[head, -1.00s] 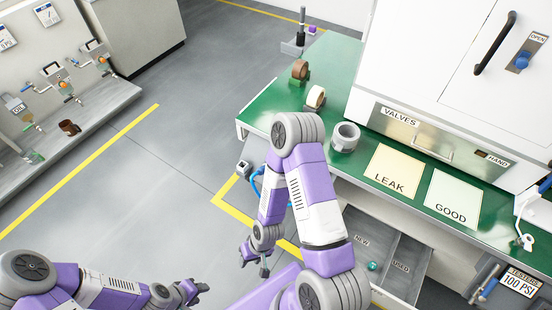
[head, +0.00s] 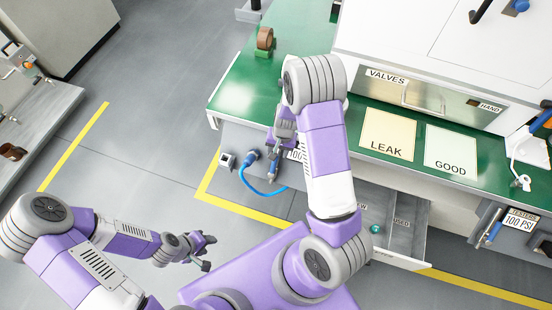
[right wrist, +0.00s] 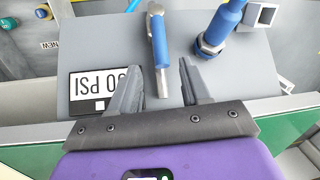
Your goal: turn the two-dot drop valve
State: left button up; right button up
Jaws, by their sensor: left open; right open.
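In the right wrist view, a small valve with a blue-sleeved lever (right wrist: 160,50) is mounted on a grey panel (right wrist: 220,80) beside an upside-down PSI plate (right wrist: 98,88). My right gripper (right wrist: 161,68) is open, its fingers on either side of the lever with gaps showing. In the head view this lever (head: 273,170) shows below the green bench's front edge, under my right gripper (head: 279,142). Another blue-handled valve (head: 495,232) is at the far right by a TESTERS plate. I cannot make out dots on either. My left gripper (head: 198,249) is open and empty, low at the left.
A blue fitting (right wrist: 212,40) with a hose sits right of the lever in the wrist view. The green bench (head: 238,95) carries LEAK (head: 388,135) and GOOD (head: 451,150) mats. An open drawer (head: 405,230) juts out beneath.

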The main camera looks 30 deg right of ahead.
aim_at(274, 165)
jog(key=shift+w+d+f, duration=0.15)
jog(key=shift+w+f, duration=0.05)
jog(key=shift+f, duration=0.05)
jog(key=f+b, duration=0.1)
jog(key=f, duration=0.1)
jog(key=f+b, duration=0.1)
jog(key=f, duration=0.3)
jog(key=shift+w+a+f+b, duration=0.3)
jog(key=shift+a+b, duration=0.05)
jog(key=shift+b, duration=0.05)
jog(key=shift+c, duration=0.5)
grip_shut()
